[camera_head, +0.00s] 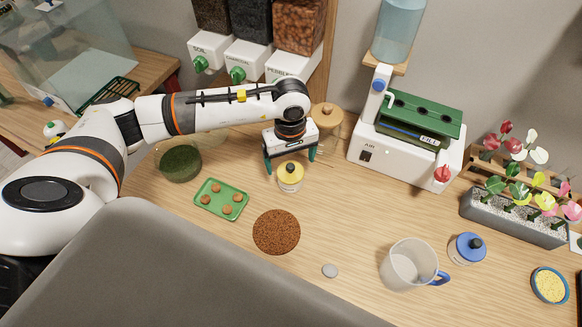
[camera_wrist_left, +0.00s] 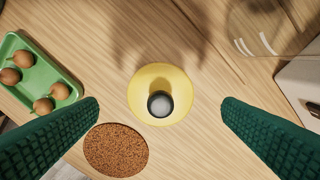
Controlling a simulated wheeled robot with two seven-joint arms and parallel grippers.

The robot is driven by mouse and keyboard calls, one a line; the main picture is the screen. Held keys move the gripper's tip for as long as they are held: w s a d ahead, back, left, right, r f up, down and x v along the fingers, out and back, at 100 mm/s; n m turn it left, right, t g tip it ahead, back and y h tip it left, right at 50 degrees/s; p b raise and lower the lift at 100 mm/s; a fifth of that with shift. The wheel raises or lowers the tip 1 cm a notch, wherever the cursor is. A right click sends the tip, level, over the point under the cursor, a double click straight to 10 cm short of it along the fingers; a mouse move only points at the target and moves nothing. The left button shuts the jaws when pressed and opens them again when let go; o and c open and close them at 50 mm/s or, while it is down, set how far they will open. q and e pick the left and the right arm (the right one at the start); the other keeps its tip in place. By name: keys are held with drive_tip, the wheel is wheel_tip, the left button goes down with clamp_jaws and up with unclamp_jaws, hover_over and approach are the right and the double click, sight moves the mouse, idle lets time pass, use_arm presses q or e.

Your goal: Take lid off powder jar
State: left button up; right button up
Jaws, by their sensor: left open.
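A small white jar with a yellow lid (camera_head: 290,172) and a dark knob stands upright on the wooden table. Another small white jar with a blue lid (camera_head: 468,244) and a dark knob stands at the right. I cannot tell from the pictures which is the powder jar. My left gripper (camera_head: 290,160) is open just above and behind the yellow-lidded jar, pointing down. In the left wrist view the yellow lid (camera_wrist_left: 160,80) lies between the two green fingers, apart from both. The lid hides the jar body there. My right gripper is not in view.
A green tray with brown balls (camera_head: 221,199) and a round brown mat (camera_head: 276,232) lie near the jar. A clear mug (camera_head: 408,265) and a dish of yellow grains (camera_head: 549,285) are at the right. A white machine (camera_head: 400,151) stands behind.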

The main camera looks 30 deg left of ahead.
sight(291, 166)
use_arm(q)
drive_tip(key=shift+f+p, duration=0.5)
drive_tip(key=shift+f, duration=1.3)
drive_tip(key=c, duration=1.1)
drive_tip(key=shift+o, duration=0.2)
drive_tip(key=shift+r, duration=0.2)
